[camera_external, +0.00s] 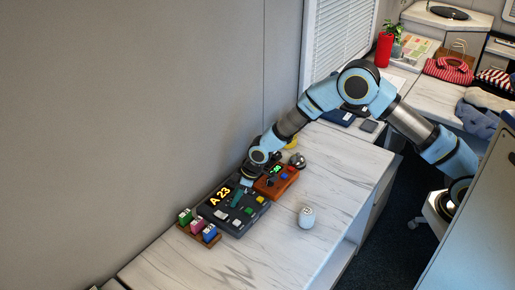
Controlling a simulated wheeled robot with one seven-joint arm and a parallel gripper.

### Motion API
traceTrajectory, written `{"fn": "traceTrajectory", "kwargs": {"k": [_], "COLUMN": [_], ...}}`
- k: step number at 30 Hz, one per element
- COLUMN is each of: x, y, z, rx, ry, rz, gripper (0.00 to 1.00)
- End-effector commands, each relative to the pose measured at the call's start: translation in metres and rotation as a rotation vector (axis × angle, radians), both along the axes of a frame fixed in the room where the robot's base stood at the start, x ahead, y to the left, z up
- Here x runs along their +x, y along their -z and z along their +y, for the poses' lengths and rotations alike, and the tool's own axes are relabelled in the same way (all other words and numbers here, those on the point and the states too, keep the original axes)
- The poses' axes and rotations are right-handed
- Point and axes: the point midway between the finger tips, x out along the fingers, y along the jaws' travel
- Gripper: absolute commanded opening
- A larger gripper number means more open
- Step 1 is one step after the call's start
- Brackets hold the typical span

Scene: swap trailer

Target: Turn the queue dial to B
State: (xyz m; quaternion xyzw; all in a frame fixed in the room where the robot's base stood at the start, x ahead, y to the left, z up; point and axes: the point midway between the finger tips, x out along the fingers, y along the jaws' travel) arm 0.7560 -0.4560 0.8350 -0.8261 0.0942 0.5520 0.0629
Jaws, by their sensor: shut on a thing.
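A dark grey console (238,226) lies on the white marbled counter by the wall. Its lit display (220,196) reads "A 23" in yellow. Its face has pale, green and yellow keys. My gripper (240,194) reaches down over the top part of the console, just right of the display, and is shut on the queue dial there. The dial is hidden by the gripper, so its pointer and letters cannot be read.
An orange-brown device (276,183) with a green readout sits close to the right of the console. A rack of coloured stamps (198,227) stands at its left. A small white round object (306,216) and a silver bell (298,160) stand nearby. The front counter is clear.

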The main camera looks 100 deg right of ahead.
Motion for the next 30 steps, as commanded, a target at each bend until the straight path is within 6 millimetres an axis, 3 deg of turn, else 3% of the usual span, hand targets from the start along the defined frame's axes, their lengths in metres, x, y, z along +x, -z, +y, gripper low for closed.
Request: {"fn": "traceTrajectory", "kwargs": {"k": [15, 30], "x": [0.0019, 0.0014], "y": [0.0016, 0.0002], "z": [0.0036, 0.0029], "rx": [-0.002, 0.0], "ry": [0.405, 0.557], "rz": [0.0, 0.0], "gripper": [0.0, 0.0]}}
